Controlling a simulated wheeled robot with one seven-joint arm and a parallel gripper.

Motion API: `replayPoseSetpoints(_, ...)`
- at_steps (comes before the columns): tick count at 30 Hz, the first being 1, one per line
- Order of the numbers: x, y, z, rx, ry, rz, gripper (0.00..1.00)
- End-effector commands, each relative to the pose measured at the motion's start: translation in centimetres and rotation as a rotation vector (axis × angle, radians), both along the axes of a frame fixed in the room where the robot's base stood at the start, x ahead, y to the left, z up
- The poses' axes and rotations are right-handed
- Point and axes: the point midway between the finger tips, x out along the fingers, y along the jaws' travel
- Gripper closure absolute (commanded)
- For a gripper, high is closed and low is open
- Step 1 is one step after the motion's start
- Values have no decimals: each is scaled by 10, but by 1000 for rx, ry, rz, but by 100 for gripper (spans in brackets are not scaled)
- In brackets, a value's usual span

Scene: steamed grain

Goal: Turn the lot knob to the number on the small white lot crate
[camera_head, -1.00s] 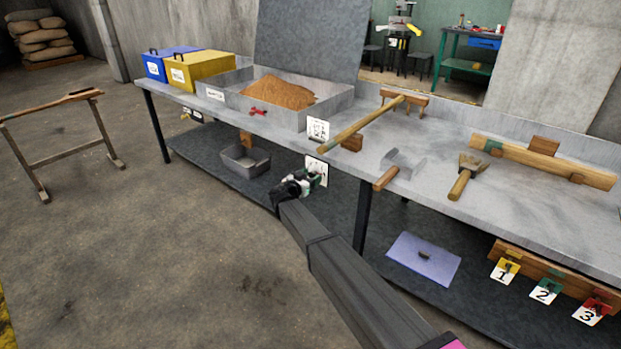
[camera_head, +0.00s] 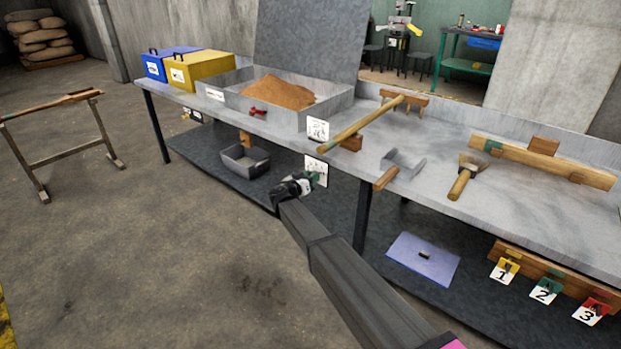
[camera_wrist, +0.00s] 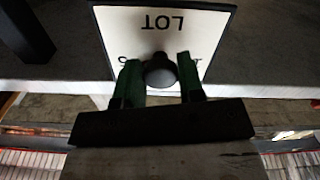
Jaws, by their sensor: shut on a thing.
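The lot knob (camera_wrist: 160,71) is a dark round knob on a white plate (camera_wrist: 115,25) marked LOT, which appears upside down in the wrist view. My gripper (camera_wrist: 160,80) has its two green fingers on either side of the knob, shut on it. The fingers hide part of the plate's lower markings, so the setting cannot be read. In the head view my gripper (camera_head: 312,178) is at the white plate (camera_head: 317,166) below the bench's front edge. I cannot make out a small white lot crate or its number.
The bench (camera_head: 450,215) holds a tray of brown grain (camera_head: 280,92), a yellow box (camera_head: 205,68), a blue box (camera_head: 155,68), a long-handled tool (camera_head: 360,125) and a brush (camera_head: 462,180). A grey bin (camera_head: 245,160) stands on the lower shelf. Open floor lies at the left.

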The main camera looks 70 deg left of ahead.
Motion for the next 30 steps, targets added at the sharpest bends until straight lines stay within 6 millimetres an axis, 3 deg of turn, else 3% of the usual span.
replayPoseSetpoints(30, 0, -1, 1, -773, -524, 1, 88)
